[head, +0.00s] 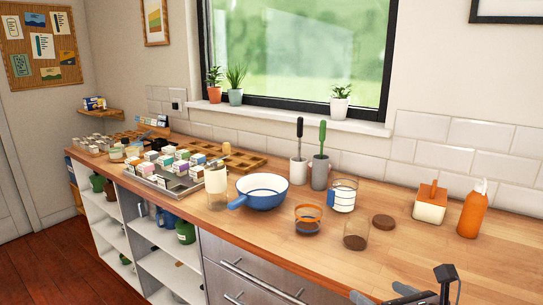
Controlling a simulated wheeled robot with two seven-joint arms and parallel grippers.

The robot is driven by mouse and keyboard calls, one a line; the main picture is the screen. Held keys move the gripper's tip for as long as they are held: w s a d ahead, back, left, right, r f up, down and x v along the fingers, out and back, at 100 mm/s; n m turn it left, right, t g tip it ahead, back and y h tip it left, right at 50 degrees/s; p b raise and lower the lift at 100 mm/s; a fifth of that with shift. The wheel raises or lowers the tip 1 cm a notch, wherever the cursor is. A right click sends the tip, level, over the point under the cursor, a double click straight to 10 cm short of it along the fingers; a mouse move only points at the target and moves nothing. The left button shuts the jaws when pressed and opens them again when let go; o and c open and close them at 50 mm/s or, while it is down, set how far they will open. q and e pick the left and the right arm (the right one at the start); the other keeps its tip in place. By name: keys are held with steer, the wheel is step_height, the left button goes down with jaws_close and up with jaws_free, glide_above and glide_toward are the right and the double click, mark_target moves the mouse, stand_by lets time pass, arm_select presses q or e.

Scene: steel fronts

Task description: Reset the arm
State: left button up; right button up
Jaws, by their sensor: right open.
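My right gripper (408,291) shows at the bottom edge of the head view, towards the right. It is dark, and its jaws are apart with nothing seen between them. It is in front of the wooden counter (340,262), near the counter's front edge. The rest of my right arm is cut off by the frame. My left gripper and arm are not in view.
A blue and white pan (262,191), several glass jars, a brown lid (383,222), an orange-topped box (430,204) and an orange bottle (472,209) stand on the counter. A tray of small boxes (180,187) is further left. The counter's right front is clear.

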steer(key=s+a+f+n+g+h, duration=0.15)
steer(key=s+f+n+g, duration=0.55)
steer(key=n, duration=1.1)
steer(key=s+f+n+g+h, duration=0.25)
steer(key=s+f+n, duration=0.8)
steer(key=n, duration=0.75)
step_height(320, 180, down, 28)
steer(key=s+f+g+p, duration=0.1)
steer(key=s+p, duration=0.1)
steer(key=s+d+f+g+p, duration=0.1)
steer(key=s+d+f+p, duration=0.1)
steer(key=s+f, duration=1.3)
steer(key=s+d, duration=0.1)
steer(key=s, duration=0.3)
steer(key=shift+s+f+h, duration=0.3)
steer(key=shift+f, duration=0.1)
